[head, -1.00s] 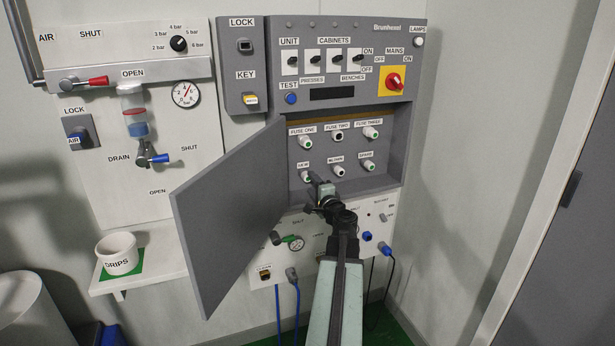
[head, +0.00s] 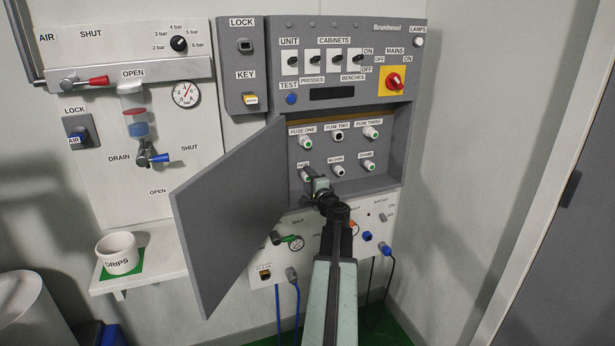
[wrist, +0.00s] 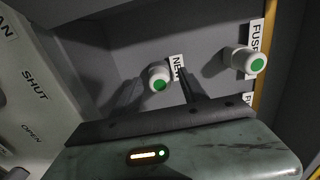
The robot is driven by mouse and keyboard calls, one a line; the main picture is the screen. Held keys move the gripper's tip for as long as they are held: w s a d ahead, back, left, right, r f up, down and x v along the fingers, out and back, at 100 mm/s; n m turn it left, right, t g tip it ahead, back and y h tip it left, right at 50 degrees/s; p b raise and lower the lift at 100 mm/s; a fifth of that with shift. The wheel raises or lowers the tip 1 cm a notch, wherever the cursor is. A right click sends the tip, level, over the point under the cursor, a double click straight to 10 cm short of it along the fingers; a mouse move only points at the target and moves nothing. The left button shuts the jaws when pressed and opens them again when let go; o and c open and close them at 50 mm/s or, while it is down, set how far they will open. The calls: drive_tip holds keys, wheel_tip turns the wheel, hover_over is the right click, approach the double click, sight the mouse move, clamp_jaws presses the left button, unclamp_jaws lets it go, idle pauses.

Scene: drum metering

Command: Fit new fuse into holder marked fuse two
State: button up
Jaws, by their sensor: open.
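The new fuse (head: 305,176), white with a green end, sits in the lower row of the open cabinet under a NEW label. It also shows in the wrist view (wrist: 158,79), just left of a dark finger. The fuse two holder (head: 337,136) is in the upper row and shows a dark centre, with no green end. My gripper (head: 313,176) is open and just right of the new fuse, partly in front of the panel. I cannot tell whether it touches the fuse.
Fuse one (head: 305,142) and fuse three (head: 371,132) flank the holder. The open grey door (head: 230,215) stands close on the left.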

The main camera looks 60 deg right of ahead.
idle(0.3)
clamp_jaws()
idle(1.2)
drive_tip(key=shift+s, duration=0.1)
drive_tip(key=shift+v, duration=2.95)
drive_tip(key=shift+v, duration=1.95)
